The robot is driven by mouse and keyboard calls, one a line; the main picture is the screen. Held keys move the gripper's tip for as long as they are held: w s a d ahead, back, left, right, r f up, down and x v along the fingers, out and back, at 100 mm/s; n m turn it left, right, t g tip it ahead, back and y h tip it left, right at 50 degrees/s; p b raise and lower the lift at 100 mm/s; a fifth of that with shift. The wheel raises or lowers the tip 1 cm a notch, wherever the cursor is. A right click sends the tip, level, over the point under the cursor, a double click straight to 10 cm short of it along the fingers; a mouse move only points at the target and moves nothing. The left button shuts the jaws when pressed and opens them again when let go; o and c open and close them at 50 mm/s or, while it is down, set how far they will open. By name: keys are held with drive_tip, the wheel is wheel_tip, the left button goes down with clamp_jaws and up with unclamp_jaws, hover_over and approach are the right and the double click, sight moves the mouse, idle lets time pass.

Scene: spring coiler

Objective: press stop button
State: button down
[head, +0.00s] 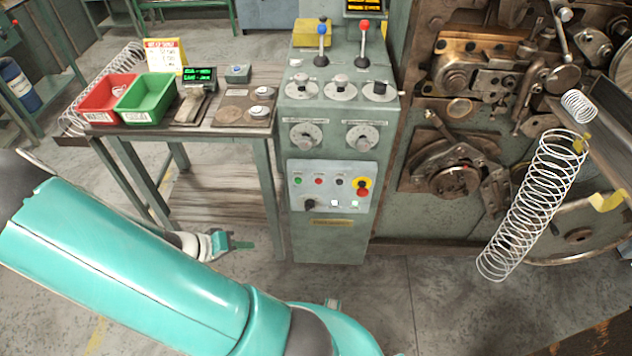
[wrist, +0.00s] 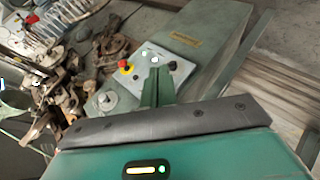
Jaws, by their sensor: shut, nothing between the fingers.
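The control panel (head: 332,186) is a light grey plate on the front of the green-grey cabinet. At its right side is a red mushroom button on a yellow surround (head: 362,188), which I take as the stop button. A smaller red button (head: 318,181) sits left of it. In the wrist view, the red and yellow button (wrist: 124,65) shows left of my fingers, and the panel looks turned over. My gripper (head: 247,245) is shut and empty, left of the cabinet and lower than the panel. Its green fingers (wrist: 158,74) point toward the panel, apart from the button in the head view.
A bench with a red bin (head: 108,97) and a green bin (head: 146,97) stands left of the cabinet (head: 335,230). The coiler machine (head: 455,160) and a long wire spring (head: 532,205) are on the right. Floor in front of the cabinet is partly clear.

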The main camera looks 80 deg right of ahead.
sight(319, 181)
drive_tip(key=s+d+f+m+g+h, duration=0.1)
drive_tip(key=s+d+f+g+h, duration=0.1)
drive_tip(key=s+d+h, duration=0.6)
drive_tip(key=s+d+f, duration=0.1)
drive_tip(key=s+d, duration=0.5)
drive_tip(key=d, duration=0.2)
drive_tip(key=shift+f+g+h, duration=0.25)
drive_tip(key=shift+g+h, duration=0.05)
drive_tip(key=shift+g, duration=0.1)
drive_tip(key=shift+s, duration=0.15)
drive_tip(key=shift+d, duration=0.1)
drive_tip(key=w+d, duration=0.2)
drive_tip(key=d, duration=0.6)
drive_tip(key=shift+d, duration=0.2)
drive_tip(key=shift+d, duration=0.1)
idle(0.8)
drive_tip(key=shift+w+d, duration=0.1)
drive_tip(key=shift+d, duration=0.2)
